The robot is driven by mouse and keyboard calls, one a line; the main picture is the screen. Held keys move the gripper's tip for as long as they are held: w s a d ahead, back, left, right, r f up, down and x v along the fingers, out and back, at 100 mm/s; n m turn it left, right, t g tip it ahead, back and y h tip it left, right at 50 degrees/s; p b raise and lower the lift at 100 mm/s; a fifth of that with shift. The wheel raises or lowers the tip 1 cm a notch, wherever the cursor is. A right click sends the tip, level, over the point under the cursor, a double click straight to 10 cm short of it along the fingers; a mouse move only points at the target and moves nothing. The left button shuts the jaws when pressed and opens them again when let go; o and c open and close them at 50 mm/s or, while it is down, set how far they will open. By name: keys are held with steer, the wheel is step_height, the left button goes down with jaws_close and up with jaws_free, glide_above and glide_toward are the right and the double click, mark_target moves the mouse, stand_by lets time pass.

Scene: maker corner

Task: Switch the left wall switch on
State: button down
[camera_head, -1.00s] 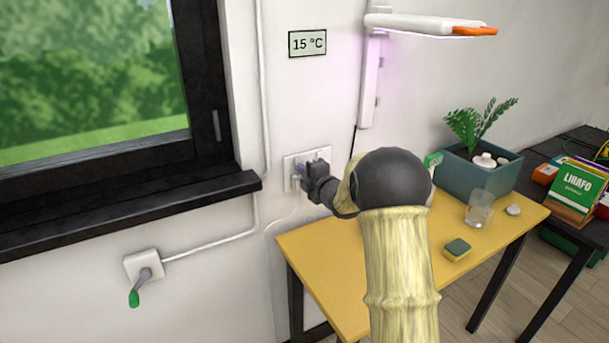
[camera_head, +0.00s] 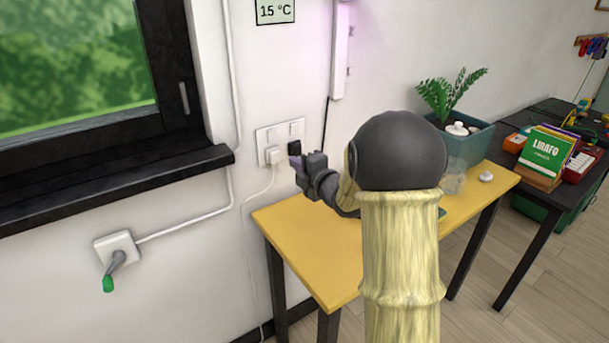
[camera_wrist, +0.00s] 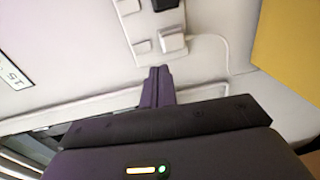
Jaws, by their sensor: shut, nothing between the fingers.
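The wall plate (camera_head: 263,143) is white, with a white plug (camera_head: 272,155) at its lower left and a black plug (camera_head: 294,148) at its lower right. The left wall switch (camera_head: 271,134) is a small white rocker above the white plug; whether it is on or off cannot be told. In the wrist view the left switch (camera_wrist: 143,46) shows beyond my fingertips, beside the white plug (camera_wrist: 172,40). My gripper (camera_head: 296,163) is shut and empty, in front of the plate's lower right in the head view. Its fingers (camera_wrist: 158,70) appear apart from the switch in the wrist view.
A second white rocker (camera_wrist: 130,6) is on the same plate. A cord hangs from the white plug. The yellow table (camera_head: 300,240) stands below, with a planter (camera_head: 470,145) at its back. A crank (camera_head: 113,262) with a green handle is on the wall at left.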

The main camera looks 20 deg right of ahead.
steer(key=v, duration=0.3)
steer(key=shift+s+d+f, duration=0.1)
steer(key=shift+d+f, duration=0.05)
steer(key=shift+f, duration=0.2)
steer(key=s+f+m+g+h, duration=0.2)
steer(key=s+f+m+g, duration=0.1)
steer(key=s+m, duration=0.3)
steer(key=s+a+f+m+g+h, duration=0.1)
steer(key=s+f+m+g+h, duration=0.1)
steer(key=s, duration=0.5)
steer(key=s+f+m+g+h, duration=0.1)
steer(key=s+f+m+g, duration=0.4)
steer(key=m, duration=0.4)
steer(key=shift+s+a+f+m+h, duration=0.3)
steer(key=shift+s+f+h, duration=0.1)
steer(key=shift+s+f, duration=0.45)
steer(key=s+a+f+m+g, duration=0.2)
steer(key=s+a+m+g, duration=0.15)
steer(key=s, duration=0.55)
steer(key=w+p+v, duration=0.2)
steer(key=p+v, duration=0.7)
steer(key=w+d+r+p+v, duration=0.1)
steer(key=w+p+v, duration=0.1)
steer(key=p+v, duration=0.7)
steer(key=shift+w+d+r+y+p, duration=0.15)
steer(key=shift+d+r+y+p, duration=0.15)
steer(key=shift+d+p, duration=0.15)
